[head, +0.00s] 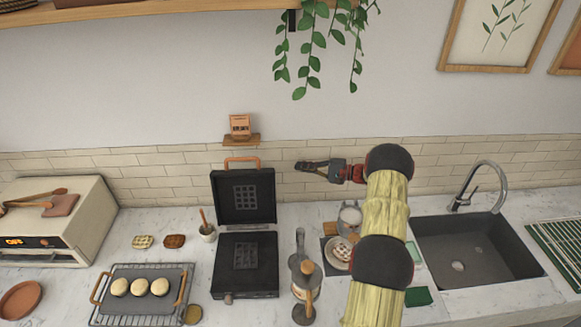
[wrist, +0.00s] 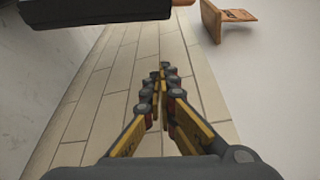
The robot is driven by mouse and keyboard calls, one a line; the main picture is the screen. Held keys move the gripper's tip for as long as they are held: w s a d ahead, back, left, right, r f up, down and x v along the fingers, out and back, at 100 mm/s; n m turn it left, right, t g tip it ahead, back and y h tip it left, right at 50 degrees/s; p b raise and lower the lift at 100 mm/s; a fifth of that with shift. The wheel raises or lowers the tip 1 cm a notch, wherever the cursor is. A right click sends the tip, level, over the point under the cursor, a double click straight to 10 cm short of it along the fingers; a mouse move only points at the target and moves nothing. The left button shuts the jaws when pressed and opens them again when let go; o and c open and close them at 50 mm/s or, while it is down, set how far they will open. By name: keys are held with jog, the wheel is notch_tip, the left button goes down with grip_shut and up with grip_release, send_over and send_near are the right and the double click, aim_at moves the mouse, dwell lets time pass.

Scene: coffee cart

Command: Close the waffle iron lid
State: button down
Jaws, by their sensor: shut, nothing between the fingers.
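The black waffle iron stands on the counter with its lid (head: 243,198) raised upright and its base plate (head: 247,264) facing up. The lid has a wooden handle (head: 242,160) along its top edge. My gripper (head: 300,166) is shut and empty, to the right of the lid and about level with the handle, in front of the tiled wall. It does not touch the lid. In the wrist view my gripper (wrist: 160,75) has its fingers together, and the dark lid (wrist: 150,12) shows at the top edge.
A small wooden shelf (head: 242,140) with a little box sits on the wall behind the lid. A tray with buns (head: 175,304) is at the left, and a sink (head: 468,255) at the right.

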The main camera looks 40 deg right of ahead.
jog(key=w+a+p, duration=0.3)
jog(key=a, duration=0.4)
jog(key=shift+w+a, duration=0.3)
jog(key=shift+w, duration=0.05)
jog(key=shift+r, duration=0.15)
